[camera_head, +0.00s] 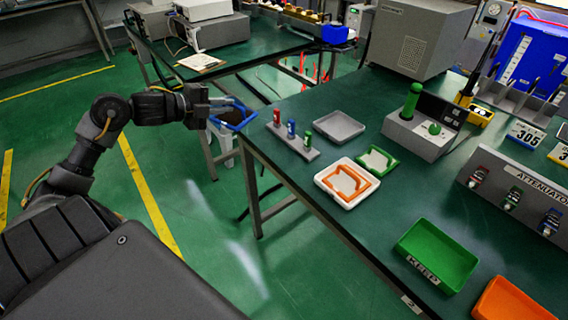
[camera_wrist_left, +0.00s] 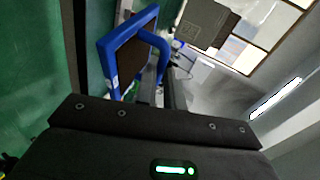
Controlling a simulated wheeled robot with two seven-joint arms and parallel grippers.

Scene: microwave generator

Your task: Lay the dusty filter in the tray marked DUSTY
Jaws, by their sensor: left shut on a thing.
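My left gripper (camera_head: 216,106) is shut on a blue-framed filter (camera_head: 240,122) and holds it in the air off the table's left edge. In the left wrist view the blue filter (camera_wrist_left: 104,62) is tilted, with a dark brown panel inside its frame and a raised blue handle. An orange filter (camera_head: 361,184) lies in a white tray (camera_head: 322,178), and a green filter (camera_head: 388,153) lies beside that tray. An orange tray (camera_head: 510,302) is partly cut off. I cannot read DUSTY on any tray.
An empty grey tray (camera_head: 339,126) lies on the green table. A rack with red, blue and green pieces (camera_head: 291,135) stands near the left edge. A grey box with a green knob (camera_head: 420,135) stands behind. The table between the white and green trays is clear.

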